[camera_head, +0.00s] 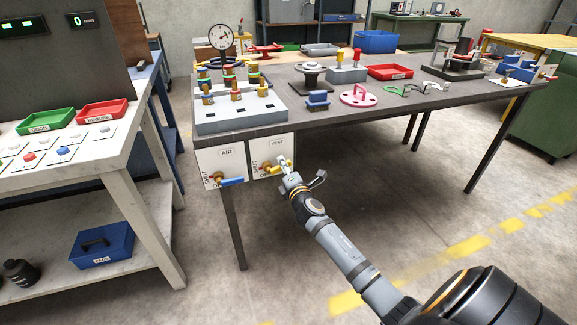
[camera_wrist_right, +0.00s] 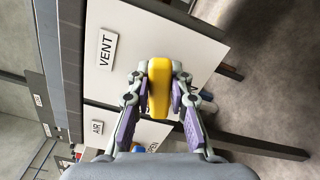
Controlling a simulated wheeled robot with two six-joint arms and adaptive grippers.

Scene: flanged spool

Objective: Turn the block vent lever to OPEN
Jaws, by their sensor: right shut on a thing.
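The vent lever (camera_head: 287,161) is a yellow handle on a white panel marked VENT (camera_head: 270,148), on the front of the bench. In the head view it points roughly to the right from its brass pivot (camera_head: 266,168). My right gripper (camera_head: 286,174) is at the handle. In the right wrist view the yellow handle (camera_wrist_right: 159,78) lies between the two fingers of the right gripper (camera_wrist_right: 161,100), which are shut on it. The lettering by the pivot is partly hidden or too small to read fully. My left gripper is not in view.
An AIR panel (camera_head: 221,160) with a blue lever (camera_head: 232,181) is just left of the VENT panel. Above them a grey block (camera_head: 240,118) with several coloured fittings and a gauge (camera_head: 221,37) stands on the bench. The floor in front of the bench is clear.

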